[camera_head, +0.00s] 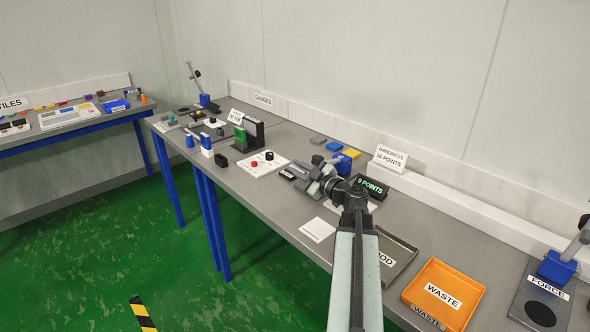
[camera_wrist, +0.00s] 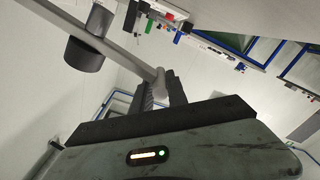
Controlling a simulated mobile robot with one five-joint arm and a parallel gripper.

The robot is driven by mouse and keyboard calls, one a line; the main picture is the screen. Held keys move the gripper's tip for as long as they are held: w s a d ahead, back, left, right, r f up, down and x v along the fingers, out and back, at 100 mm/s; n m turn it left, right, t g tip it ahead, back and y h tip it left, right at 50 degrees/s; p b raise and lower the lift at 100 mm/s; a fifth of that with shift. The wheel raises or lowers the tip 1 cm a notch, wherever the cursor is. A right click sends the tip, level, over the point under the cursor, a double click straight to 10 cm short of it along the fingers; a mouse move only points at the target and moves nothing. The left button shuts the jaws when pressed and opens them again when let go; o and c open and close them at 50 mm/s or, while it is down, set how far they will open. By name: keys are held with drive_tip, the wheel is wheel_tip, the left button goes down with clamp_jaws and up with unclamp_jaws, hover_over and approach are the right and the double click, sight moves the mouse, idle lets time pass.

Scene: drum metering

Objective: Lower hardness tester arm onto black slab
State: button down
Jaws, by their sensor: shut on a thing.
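The hardness tester stands on the long bench, with its blue part (camera_head: 343,166) showing just behind my wrist in the head view. A black display (camera_head: 370,187) beside it reads 0 POINTS. My gripper (camera_head: 313,187) is at the tester. In the wrist view, my gripper (camera_wrist: 162,90) is shut on the end of a grey bar, the tester arm (camera_wrist: 128,45). A dark cylinder (camera_wrist: 84,55) hangs on this arm. The black slab cannot be made out; my wrist hides much of the tester's base, so contact cannot be told.
A HARDNESS 50 POINTS sign (camera_head: 390,158) stands behind the tester. Grey, blue and yellow slabs (camera_head: 352,153) lie near the wall. A grey tray (camera_head: 398,262), an orange WASTE tray (camera_head: 445,292) and a FORCE stand (camera_head: 545,300) are at right. A white card (camera_head: 317,230) lies in front.

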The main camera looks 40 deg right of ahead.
drive_tip(key=shift+d, duration=0.3)
drive_tip(key=c, duration=1.4)
unclamp_jaws()
drive_tip(key=shift+d+f, duration=0.1)
drive_tip(key=shift+f, duration=0.05)
drive_tip(key=s, duration=0.8)
drive_tip(key=shift+d, duration=0.1)
drive_tip(key=shift+c, duration=0.3)
